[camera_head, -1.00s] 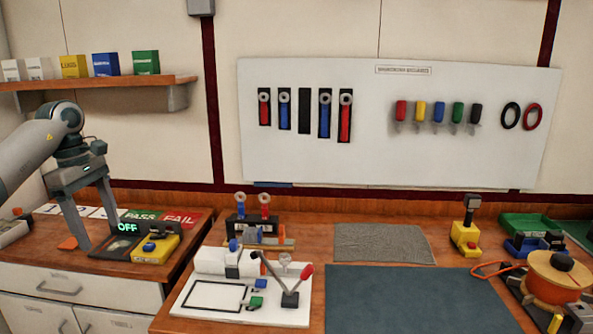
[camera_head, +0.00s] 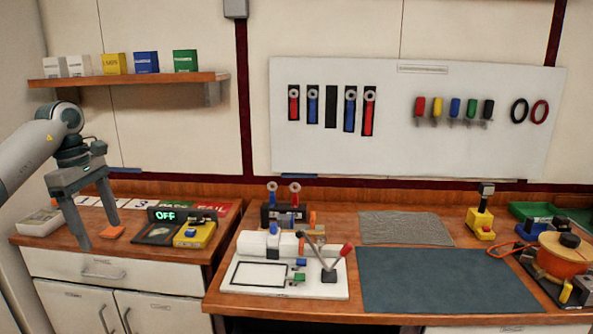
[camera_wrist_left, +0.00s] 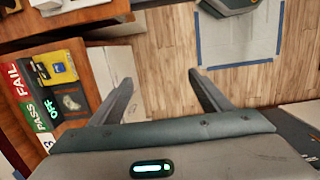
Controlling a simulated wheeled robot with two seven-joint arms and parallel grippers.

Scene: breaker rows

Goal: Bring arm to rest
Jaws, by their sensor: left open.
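My left gripper (camera_head: 99,236) hangs pointing down at the left of the head view, in front of the left counter (camera_head: 120,265). Its two fingers are spread with nothing between them. In the left wrist view the open fingers (camera_wrist_left: 162,77) have bare wood floor (camera_wrist_left: 165,50) between them, beyond the counter's edge. The arm comes in from the left edge with its elbow bent. My right gripper is not in view.
The workbench (camera_head: 275,308) with a lever fixture (camera_head: 245,290) stands to the right. A shelf (camera_head: 130,80) hangs above.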

